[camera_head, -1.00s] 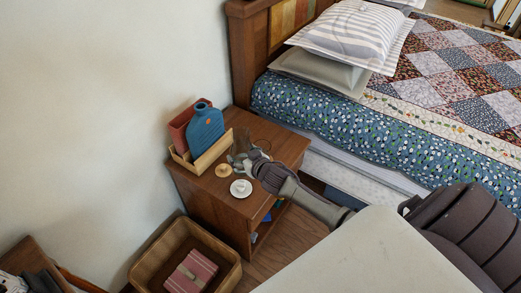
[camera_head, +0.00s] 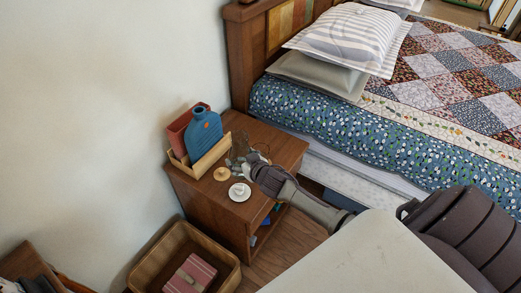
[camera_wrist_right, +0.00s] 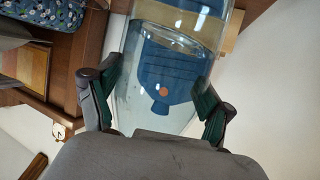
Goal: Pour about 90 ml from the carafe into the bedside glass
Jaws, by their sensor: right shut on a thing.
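My right gripper (camera_head: 245,169) is over the nightstand (camera_head: 285,145) in the head view, and it also shows in the wrist view (camera_wrist_right: 158,100). It is shut on the clear glass carafe (camera_wrist_right: 128,108), with one finger on each side of its wall. Clear water shows inside, and a blue bottle shows through the glass. In the head view the carafe (camera_head: 240,146) is faint and partly hidden by the gripper. A thin curved outline shows right of it; I cannot tell whether this is the bedside glass. My left gripper is not in view.
A wooden holder (camera_head: 204,163) with the blue bottle (camera_head: 205,130) and a red item (camera_head: 180,132) stands behind left. A wooden disc (camera_head: 221,174) and a white saucer (camera_head: 240,193) lie nearby. The bed (camera_head: 330,125) is at right, a basket (camera_head: 150,268) below left.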

